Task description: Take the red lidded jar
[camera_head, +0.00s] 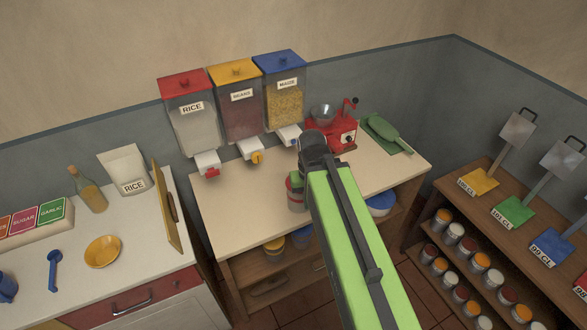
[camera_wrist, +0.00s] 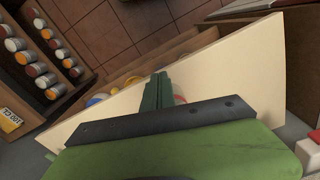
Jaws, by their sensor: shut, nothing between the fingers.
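In the head view, my arm's dark end is beside the jar's upper right.
Rice (camera_head: 195,125), bean (camera_head: 240,110) and maize (camera_head: 284,100) dispensers hang behind the counter. Clear counter lies left of the jar. Shelves of cans (camera_head: 481,262) are at the right.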

